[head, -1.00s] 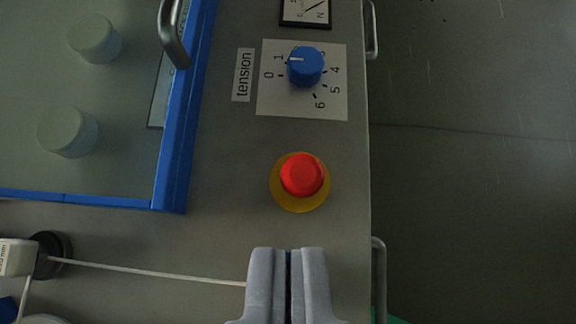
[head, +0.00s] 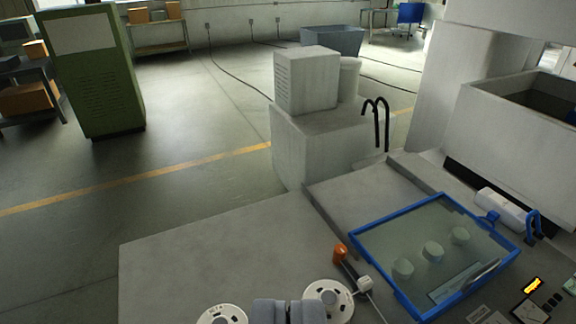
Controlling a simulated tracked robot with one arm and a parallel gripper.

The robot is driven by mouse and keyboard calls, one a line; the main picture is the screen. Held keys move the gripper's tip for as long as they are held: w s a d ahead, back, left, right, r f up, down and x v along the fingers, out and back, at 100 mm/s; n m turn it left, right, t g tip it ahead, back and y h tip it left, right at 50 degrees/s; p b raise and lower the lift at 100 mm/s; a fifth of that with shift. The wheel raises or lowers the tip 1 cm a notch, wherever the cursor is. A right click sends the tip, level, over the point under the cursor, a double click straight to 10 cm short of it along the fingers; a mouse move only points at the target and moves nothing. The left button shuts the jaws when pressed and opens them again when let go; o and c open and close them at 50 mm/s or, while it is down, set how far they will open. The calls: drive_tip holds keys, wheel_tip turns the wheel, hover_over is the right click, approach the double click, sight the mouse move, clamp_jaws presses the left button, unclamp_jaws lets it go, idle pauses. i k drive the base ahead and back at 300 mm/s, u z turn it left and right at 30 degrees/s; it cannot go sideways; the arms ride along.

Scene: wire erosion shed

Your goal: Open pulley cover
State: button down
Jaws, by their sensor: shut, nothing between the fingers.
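The pulley cover (head: 376,264) is a clear pane in a blue frame at the lower right, lying flat over the machine top.
Two white spools (head: 328,297) flank my gripper. An orange-topped part (head: 340,252) stands between spools and cover. A white machine column (head: 447,90) and open tank (head: 520,105) rise at the right. A white unit (head: 320,140) stands behind the bench. The grey bench top (head: 200,250) is bare at left.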

sight(485, 272)
drive_tip(key=u, duration=2.2)
drive_tip(key=k, duration=1.2)
drive_tip(key=z, duration=2.25)
